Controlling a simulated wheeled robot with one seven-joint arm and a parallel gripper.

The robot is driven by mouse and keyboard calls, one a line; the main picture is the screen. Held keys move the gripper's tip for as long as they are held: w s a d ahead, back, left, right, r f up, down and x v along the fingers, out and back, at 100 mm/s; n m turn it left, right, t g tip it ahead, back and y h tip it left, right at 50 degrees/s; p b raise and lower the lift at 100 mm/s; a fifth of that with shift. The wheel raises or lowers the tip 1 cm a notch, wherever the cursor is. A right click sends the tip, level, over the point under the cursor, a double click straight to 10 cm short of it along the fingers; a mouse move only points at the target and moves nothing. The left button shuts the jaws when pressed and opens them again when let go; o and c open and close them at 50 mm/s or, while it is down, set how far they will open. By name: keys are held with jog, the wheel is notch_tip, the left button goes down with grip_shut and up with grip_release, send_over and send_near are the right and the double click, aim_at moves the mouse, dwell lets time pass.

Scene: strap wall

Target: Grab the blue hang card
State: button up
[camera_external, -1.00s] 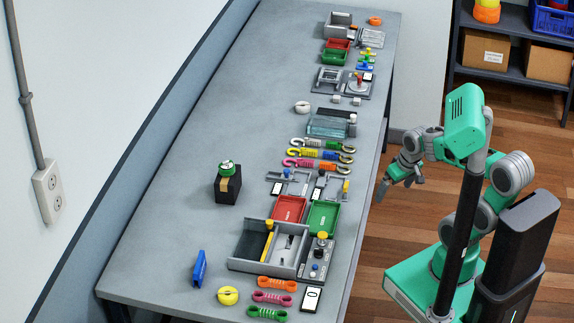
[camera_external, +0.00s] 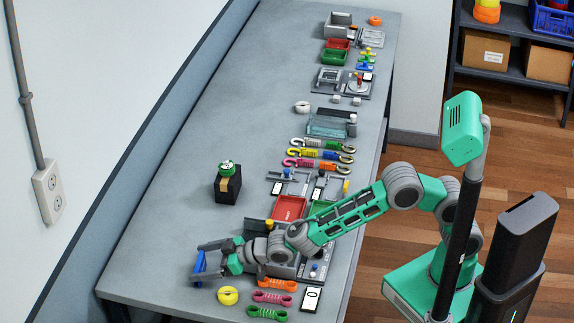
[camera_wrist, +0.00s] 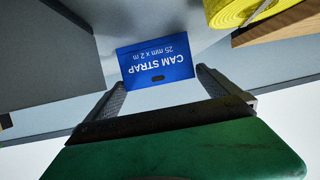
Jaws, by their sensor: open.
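The blue hang card (camera_external: 199,265) stands on the grey table at its near left part. In the wrist view the blue card (camera_wrist: 156,60) reads "CAM STRAP 25 mm x 2 m" upside down and has a dark slot. My gripper (camera_external: 208,259) is at the card, with its arm reaching across the table from the right. In the wrist view my gripper (camera_wrist: 162,78) is open, and its two fingers point at the card, one near each side of its slotted edge. I cannot tell whether either finger touches the card.
A yellow strap roll (camera_external: 228,295) lies on the table just right of the card, and it also shows in the wrist view (camera_wrist: 236,10). Orange (camera_external: 277,284), pink and green strap bundles lie farther right. A grey divided tray (camera_external: 251,239) is partly hidden under my arm.

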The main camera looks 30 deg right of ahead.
jog(key=x, duration=0.4)
jog(key=shift+w+a+p, duration=0.2)
jog(key=shift+p, duration=0.15)
jog(key=shift+c, duration=0.4)
jog(key=c, duration=1)
jog(key=shift+o, duration=0.2)
